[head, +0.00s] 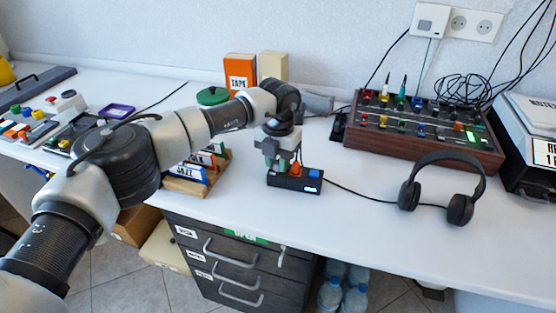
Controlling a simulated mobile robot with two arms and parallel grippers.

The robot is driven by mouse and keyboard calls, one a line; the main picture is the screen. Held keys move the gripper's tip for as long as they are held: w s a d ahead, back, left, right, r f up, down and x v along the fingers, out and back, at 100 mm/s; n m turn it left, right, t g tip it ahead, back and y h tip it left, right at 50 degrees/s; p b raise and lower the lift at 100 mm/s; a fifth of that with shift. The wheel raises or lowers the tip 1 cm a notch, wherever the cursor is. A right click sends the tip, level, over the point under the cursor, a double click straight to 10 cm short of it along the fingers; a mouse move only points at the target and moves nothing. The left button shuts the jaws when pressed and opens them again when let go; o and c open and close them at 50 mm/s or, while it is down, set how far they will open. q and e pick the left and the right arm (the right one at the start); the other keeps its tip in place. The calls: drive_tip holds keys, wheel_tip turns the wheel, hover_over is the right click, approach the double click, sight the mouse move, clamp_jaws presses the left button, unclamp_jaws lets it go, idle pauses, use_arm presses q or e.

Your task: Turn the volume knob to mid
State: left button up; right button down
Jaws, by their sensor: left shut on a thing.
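My left gripper (280,165) points down onto the left part of the box's top. It is shut on the volume knob, which its fingers mostly hide, so I cannot tell the knob's setting. My right gripper is not in view.
A wood-sided mixer (420,147) with colored knobs stands at the right back. A wooden rack (187,185) of labeled cards is left of the box. Orange (239,66) and cream (274,65) boxes stand behind. The table front right is clear.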

sight(278, 162)
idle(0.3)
use_arm(q)
drive_tip(key=o, duration=0.7)
drive_tip(key=shift+o, duration=1.2)
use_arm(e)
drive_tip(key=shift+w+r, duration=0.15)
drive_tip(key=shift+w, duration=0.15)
use_arm(q)
drive_tip(key=shift+r, duration=0.15)
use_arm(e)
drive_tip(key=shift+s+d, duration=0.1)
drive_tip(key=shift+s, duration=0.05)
use_arm(q)
wheel_tip(278, 162, up, 8)
drive_tip(key=p, duration=0.5)
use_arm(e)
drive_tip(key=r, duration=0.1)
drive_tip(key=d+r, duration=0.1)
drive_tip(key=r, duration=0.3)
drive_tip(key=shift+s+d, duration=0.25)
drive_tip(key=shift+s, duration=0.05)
